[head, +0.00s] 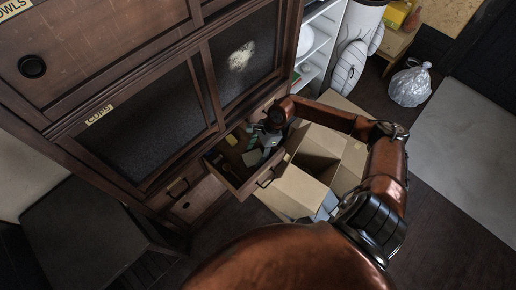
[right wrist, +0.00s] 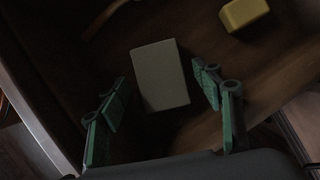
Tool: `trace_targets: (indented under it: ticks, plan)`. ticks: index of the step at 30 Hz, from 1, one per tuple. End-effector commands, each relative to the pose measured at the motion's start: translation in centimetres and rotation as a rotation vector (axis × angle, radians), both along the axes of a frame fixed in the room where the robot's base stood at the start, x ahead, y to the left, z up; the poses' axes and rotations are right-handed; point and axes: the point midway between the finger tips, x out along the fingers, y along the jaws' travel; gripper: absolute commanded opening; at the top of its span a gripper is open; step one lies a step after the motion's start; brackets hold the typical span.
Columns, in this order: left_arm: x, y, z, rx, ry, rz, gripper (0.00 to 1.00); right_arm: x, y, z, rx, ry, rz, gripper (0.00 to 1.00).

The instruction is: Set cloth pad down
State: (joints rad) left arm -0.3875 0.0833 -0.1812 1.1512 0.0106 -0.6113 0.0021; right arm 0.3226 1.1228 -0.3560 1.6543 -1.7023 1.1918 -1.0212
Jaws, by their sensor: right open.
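A pale grey rectangular pad (right wrist: 160,75), which looks like the cloth pad, lies flat on the wooden bottom of an open drawer (head: 229,181). In the right wrist view it sits between the spread green fingers of my right gripper (right wrist: 161,88), with a gap on both sides. In the head view my right gripper (head: 266,146) reaches down into the drawer and partly hides what lies there. My left gripper is not in view.
A yellow block (right wrist: 244,13) lies farther along in the drawer, and a curved brown thing (right wrist: 103,20) lies at the upper left. A dark wooden cabinet (head: 130,130) rises around the drawer. An open cardboard box (head: 300,190) stands close to its right.

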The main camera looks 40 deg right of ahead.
Motion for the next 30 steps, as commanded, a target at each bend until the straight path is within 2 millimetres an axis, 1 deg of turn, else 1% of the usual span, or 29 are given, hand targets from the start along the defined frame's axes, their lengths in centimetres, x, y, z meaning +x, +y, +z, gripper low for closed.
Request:
trace_targets:
  ticks: [1, 4, 12, 15, 18, 21, 30]
  plan:
    - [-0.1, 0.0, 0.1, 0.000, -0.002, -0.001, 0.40, 0.0, -0.3, 0.7, -0.003, -0.002, 0.000, 0.60]
    - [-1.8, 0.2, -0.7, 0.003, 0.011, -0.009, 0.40, -0.2, -0.8, 2.2, -0.002, -0.004, -0.001, 0.60]
    - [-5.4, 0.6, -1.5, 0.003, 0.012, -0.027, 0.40, -0.9, -2.9, 7.5, -0.003, -0.003, -0.001, 0.60]
    - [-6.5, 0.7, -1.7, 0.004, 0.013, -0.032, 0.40, -1.1, -3.5, 9.0, -0.002, -0.004, 0.000, 0.60]
    - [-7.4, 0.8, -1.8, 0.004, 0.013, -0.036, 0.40, -1.2, -4.0, 10.0, -0.002, -0.003, 0.000, 0.60]
    - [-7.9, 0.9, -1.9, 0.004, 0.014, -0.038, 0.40, -1.3, -4.2, 10.6, 0.000, -0.001, 0.000, 0.60]
    - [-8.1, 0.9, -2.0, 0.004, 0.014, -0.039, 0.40, -1.4, -4.3, 10.8, 0.001, -0.001, 0.000, 0.60]
